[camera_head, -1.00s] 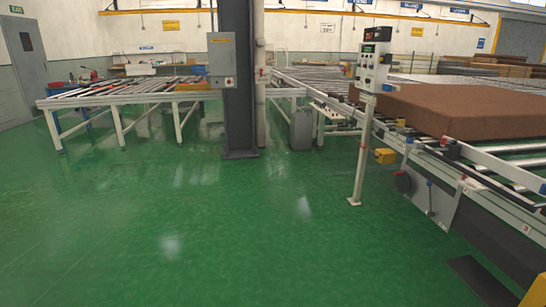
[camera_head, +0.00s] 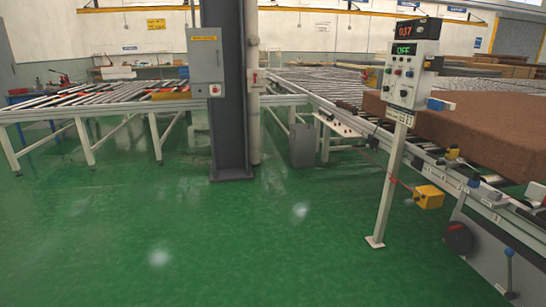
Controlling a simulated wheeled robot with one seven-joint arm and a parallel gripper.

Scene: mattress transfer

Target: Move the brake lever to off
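A lever with a blue knob (camera_head: 509,253) stands upright on the grey side plate at the lower right. It may be the brake lever; no label on it can be read. A dark round part (camera_head: 459,238) is to its left on the same plate. A white control post (camera_head: 390,185) stands left of the conveyor. Its panel (camera_head: 408,78) has knobs, a green display reading OFF and a red display above. My gripper is not in view.
A large brown mattress block (camera_head: 480,125) lies on the roller conveyor (camera_head: 400,150) at the right. A yellow box (camera_head: 428,196) hangs beside the post. A dark column (camera_head: 228,110) with a grey cabinet (camera_head: 206,60) stands left of centre. Green floor (camera_head: 200,240) is clear in front.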

